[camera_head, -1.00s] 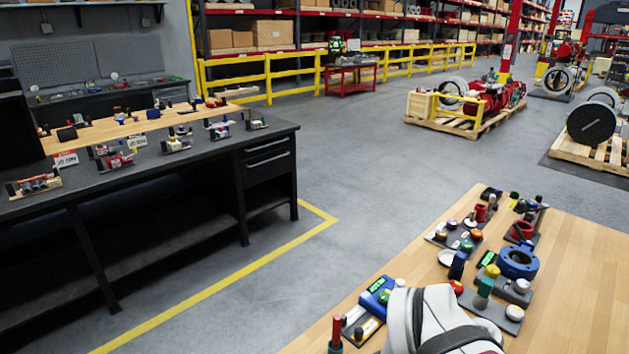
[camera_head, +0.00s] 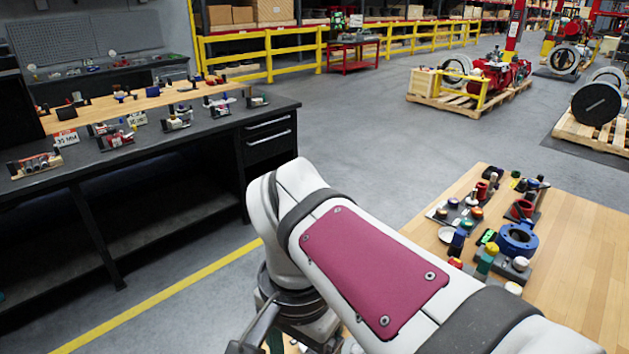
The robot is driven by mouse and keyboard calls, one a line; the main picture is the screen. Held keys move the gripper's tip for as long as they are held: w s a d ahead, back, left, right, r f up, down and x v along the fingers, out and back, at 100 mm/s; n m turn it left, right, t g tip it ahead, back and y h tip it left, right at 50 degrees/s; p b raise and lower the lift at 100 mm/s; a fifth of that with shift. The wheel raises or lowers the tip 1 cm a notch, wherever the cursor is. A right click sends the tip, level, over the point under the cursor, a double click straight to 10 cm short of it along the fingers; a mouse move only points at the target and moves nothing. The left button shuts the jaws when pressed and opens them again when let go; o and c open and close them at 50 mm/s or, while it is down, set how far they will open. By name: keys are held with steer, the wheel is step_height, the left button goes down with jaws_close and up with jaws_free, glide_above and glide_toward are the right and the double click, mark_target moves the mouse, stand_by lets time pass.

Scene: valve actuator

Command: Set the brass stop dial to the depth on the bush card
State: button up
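I cannot make out the brass stop dial for certain among the small fixtures in the head view. Two small white cards with red marking stand on the dark bench, one at the left (camera_head: 66,138) and one further right (camera_head: 137,118). Their print is too small to read, and I cannot tell whether either is the bush card. My arm spans the lower middle and hides part of the wooden table. Part of my gripper (camera_head: 258,330) seems to show below the wrist at the bottom edge. Its fingertips are cut off, so its opening and any held thing cannot be told.
The wooden table (camera_head: 580,275) at right carries a blue ring-shaped housing (camera_head: 517,238) and several knobs and small fixtures. The dark bench (camera_head: 190,135) at left carries several small fixtures. Open grey floor lies between them. Yellow rails (camera_head: 290,60) stand behind.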

step_height(320, 180, down, 10)
steer(key=shift+f, duration=0.25)
jaws_close()
stand_by(0.3)
